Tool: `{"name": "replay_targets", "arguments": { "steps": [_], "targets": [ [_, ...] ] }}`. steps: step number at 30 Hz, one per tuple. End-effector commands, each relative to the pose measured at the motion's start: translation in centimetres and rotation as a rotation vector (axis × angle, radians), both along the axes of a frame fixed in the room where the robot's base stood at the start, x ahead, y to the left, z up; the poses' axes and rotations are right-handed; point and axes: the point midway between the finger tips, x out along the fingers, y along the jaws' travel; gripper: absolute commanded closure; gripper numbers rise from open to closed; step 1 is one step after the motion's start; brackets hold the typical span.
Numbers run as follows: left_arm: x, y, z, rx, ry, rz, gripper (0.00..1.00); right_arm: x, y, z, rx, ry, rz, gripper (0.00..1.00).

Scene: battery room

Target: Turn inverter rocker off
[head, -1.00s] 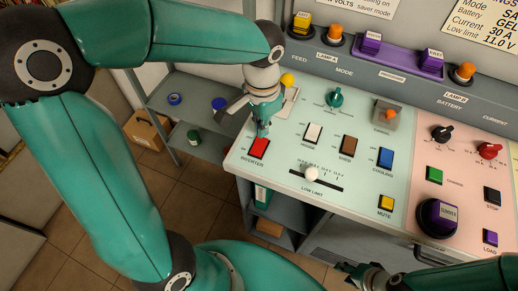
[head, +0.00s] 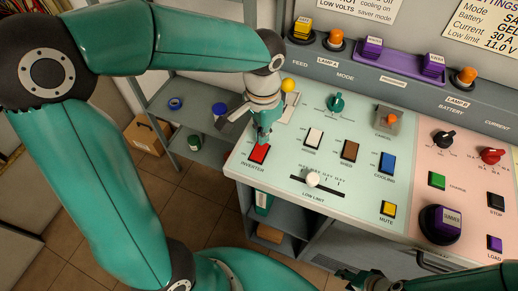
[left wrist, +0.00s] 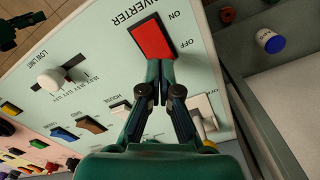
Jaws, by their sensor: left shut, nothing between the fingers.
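The red inverter rocker (head: 259,153) sits at the left end of the pale green panel, with its INVERTER label below it. In the left wrist view the red rocker (left wrist: 152,40) lies just beyond my fingertips, with ON and OFF lettering beside it. My left gripper (head: 263,138) is shut and empty, pointing down at the rocker's far edge. In the left wrist view the shut fingertips (left wrist: 161,70) are close to the rocker's OFF-side end; whether they touch it I cannot tell. My right gripper (head: 362,278) shows at the bottom edge, its fingers small and dark.
The white house rocker (head: 313,137), brown shed rocker (head: 349,150) and blue cooling rocker (head: 387,163) stand to the right. The low limit slider (head: 313,179) is in front. A yellow knob (head: 289,85) is behind my left gripper. Shelves stand left of the panel.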

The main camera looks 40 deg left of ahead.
Motion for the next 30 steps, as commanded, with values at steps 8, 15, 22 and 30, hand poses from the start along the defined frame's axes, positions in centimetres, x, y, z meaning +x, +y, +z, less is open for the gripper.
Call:
{"name": "replay_targets", "arguments": {
  "steps": [8, 15, 22, 30],
  "targets": [
    [0.00, 0.00, 0.00, 0.000, 0.000, 0.000, 1.00, 0.00, 0.00, 0.00, 0.000, 0.000, 0.000, 0.60],
    [-0.01, 0.01, -0.02, 0.000, 0.000, 0.000, 1.00, 0.00, 0.00, -0.02, 0.000, 0.000, 0.000, 0.60],
    [-0.02, 0.02, -0.29, 0.000, 0.000, 0.000, 1.00, 0.00, 0.00, -0.24, 0.000, 0.000, 0.000, 0.60],
    [-0.02, 0.04, -0.71, 0.000, 0.000, 0.001, 1.00, 0.00, 0.00, -0.59, 0.000, 0.000, 0.000, 0.60]
  ]
}}
